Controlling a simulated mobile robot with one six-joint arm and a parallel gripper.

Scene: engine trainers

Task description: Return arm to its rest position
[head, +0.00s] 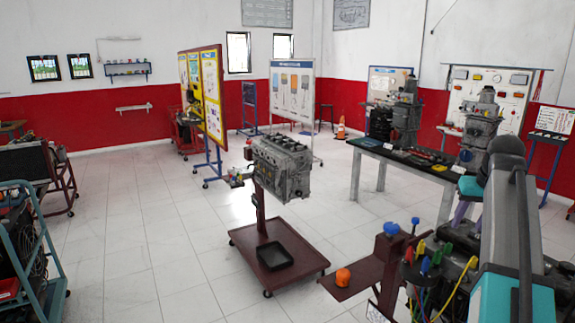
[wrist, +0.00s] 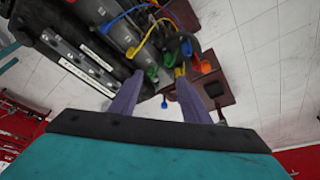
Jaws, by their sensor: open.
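My gripper (head: 466,218) shows at the right of the head view, with purple fingers pointing down below a teal body, partly hidden behind my grey arm. In the wrist view my gripper (wrist: 160,82) has its two purple fingers spread apart with nothing held between them. Beyond the fingers is an engine trainer with coloured leads (wrist: 155,40). The same trainer stands at the lower right of the head view, where its coloured leads (head: 425,262) show below the fingers. My arm hides part of it. I cannot tell the exact gap between fingertips and trainer.
A grey engine block (head: 282,165) stands on a wheeled red stand (head: 300,262) at the centre. A dark-topped bench (head: 385,150) with engines is behind my gripper. A teal cart (head: 45,245) is at the left. Tiled floor (head: 135,230) is clear left of centre.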

